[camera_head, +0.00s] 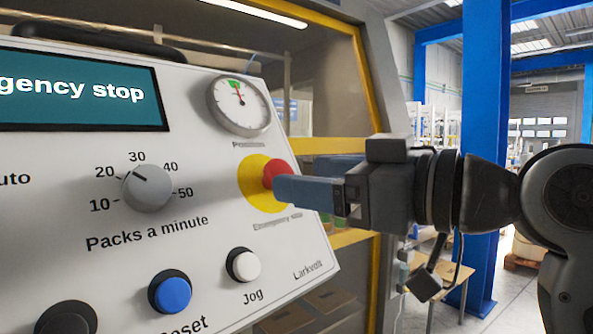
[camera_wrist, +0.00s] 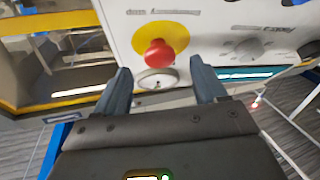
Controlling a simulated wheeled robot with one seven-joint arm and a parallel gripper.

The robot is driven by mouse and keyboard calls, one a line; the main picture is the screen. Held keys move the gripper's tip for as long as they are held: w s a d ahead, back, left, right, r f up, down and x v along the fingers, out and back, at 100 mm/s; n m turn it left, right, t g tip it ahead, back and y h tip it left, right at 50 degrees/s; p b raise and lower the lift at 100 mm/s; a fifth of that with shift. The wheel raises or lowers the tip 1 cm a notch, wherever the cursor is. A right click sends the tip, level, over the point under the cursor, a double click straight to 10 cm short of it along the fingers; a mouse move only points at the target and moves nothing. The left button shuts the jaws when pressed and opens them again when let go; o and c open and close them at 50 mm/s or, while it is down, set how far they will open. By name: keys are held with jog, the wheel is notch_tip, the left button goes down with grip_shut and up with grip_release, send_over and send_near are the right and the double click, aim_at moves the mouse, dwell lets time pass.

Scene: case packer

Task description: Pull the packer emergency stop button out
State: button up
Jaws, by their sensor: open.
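The emergency stop button is a red knob (camera_head: 273,173) on a yellow round base (camera_head: 256,186), at the right of the white control panel (camera_head: 215,235). The screen (camera_head: 80,90) reads "gency stop".
A pressure-style gauge (camera_head: 239,105) sits above the button. A speed dial (camera_head: 148,188), a blue reset button (camera_head: 170,292) and a white jog button (camera_head: 243,265) share the panel. A yellow-framed window is behind. A blue post (camera_head: 485,150) stands at the right.

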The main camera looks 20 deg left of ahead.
jog(key=shift+x, duration=1.55)
jog(key=c, duration=1.2)
jog(key=shift+s+d+r, duration=0.2)
jog(key=shift+d+r, duration=0.05)
jog(key=shift+d, duration=0.25)
jog(key=o, duration=1.2)
jog(key=b+v, duration=0.1)
jog(key=v, duration=0.6)
jog(key=shift+d, duration=0.4)
